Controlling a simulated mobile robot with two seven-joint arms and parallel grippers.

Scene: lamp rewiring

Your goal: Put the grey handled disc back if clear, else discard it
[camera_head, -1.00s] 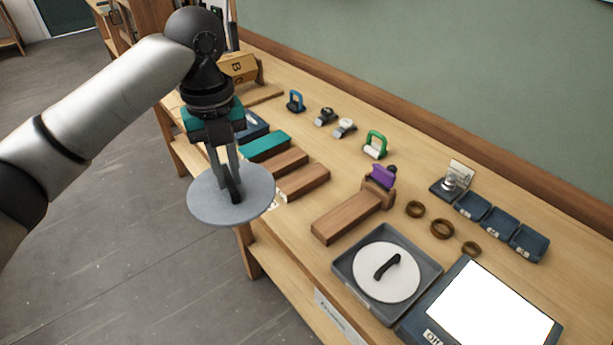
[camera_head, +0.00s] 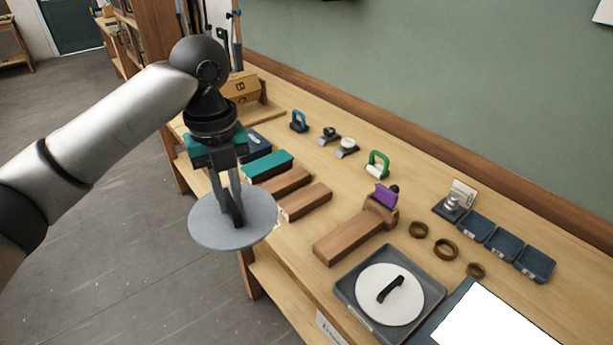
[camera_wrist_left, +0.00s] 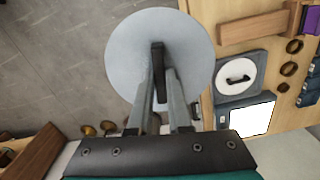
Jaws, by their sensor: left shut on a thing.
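The grey handled disc (camera_head: 255,226) hangs flat from my left gripper (camera_head: 234,212), which is shut on its dark handle. The disc is off the front edge of the bench, above the grey floor. In the left wrist view the disc (camera_wrist_left: 190,40) spreads beyond the fingertips (camera_wrist_left: 159,75), and its upper face looks plain. Its underside is hidden. A white disc with a black handle (camera_head: 376,305) lies in a dark square tray (camera_head: 346,282) on the bench. My right gripper is not in view.
The bench holds wooden blocks (camera_head: 306,202), a teal block (camera_head: 266,167), a wooden stand with a purple piece (camera_head: 350,235), brown rings (camera_head: 446,249), small blue trays (camera_head: 504,243) and a bright white panel (camera_head: 490,322). A green-handled piece (camera_head: 377,164) stands near the wall.

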